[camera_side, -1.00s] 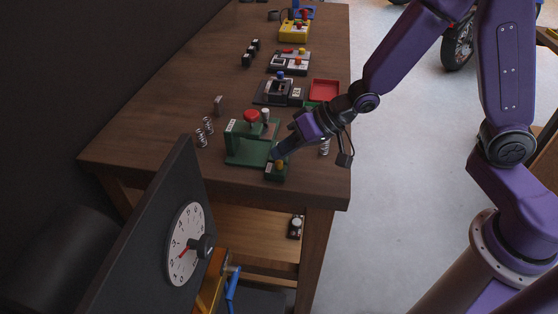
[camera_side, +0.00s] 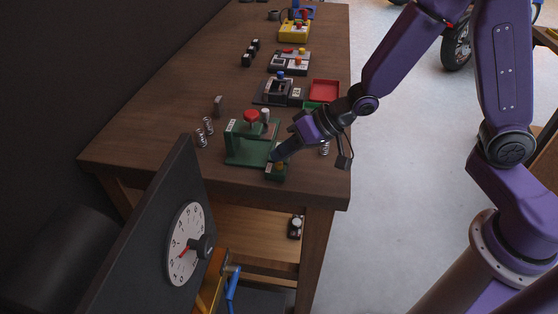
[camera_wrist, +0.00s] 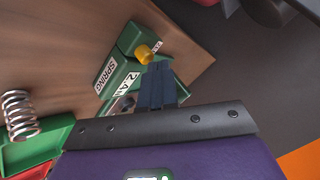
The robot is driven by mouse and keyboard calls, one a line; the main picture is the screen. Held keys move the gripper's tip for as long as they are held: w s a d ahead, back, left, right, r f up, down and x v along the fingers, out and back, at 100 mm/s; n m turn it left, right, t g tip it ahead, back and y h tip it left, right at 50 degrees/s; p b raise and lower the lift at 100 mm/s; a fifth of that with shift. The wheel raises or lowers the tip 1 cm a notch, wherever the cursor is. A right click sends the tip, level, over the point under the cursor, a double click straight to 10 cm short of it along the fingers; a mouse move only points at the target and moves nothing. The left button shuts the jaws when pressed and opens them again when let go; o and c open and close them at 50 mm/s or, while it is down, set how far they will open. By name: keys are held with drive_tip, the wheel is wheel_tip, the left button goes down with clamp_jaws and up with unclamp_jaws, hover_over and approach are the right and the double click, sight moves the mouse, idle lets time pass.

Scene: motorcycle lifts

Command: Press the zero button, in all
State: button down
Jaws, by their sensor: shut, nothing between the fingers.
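A green spring tester (camera_side: 240,150) stands near the front edge of the wooden bench, with a red knob on top. At its near right end is a small green box with a yellow button (camera_side: 280,165). In the wrist view the yellow button (camera_wrist: 144,54) stands up from the green box, with a small label beside it that I cannot fully read. My gripper (camera_side: 276,156) is shut and empty. Its dark fingertips also show in the wrist view (camera_wrist: 160,70), right beside the button. I cannot tell whether they touch it.
Coil springs (camera_side: 201,137) stand left of the tester, and another (camera_wrist: 19,113) shows in the wrist view. Other devices, a red tray (camera_side: 324,90) and a green tray lie farther back. A dark panel with a dial (camera_side: 186,244) stands in front of the bench.

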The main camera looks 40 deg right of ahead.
drive_tip(key=shift+f, duration=0.2)
drive_tip(key=shift+r, duration=0.15)
idle(0.5)
drive_tip(key=shift+r, duration=0.8)
wheel_tip(320, 180, up, 5)
idle(0.4)
idle(0.6)
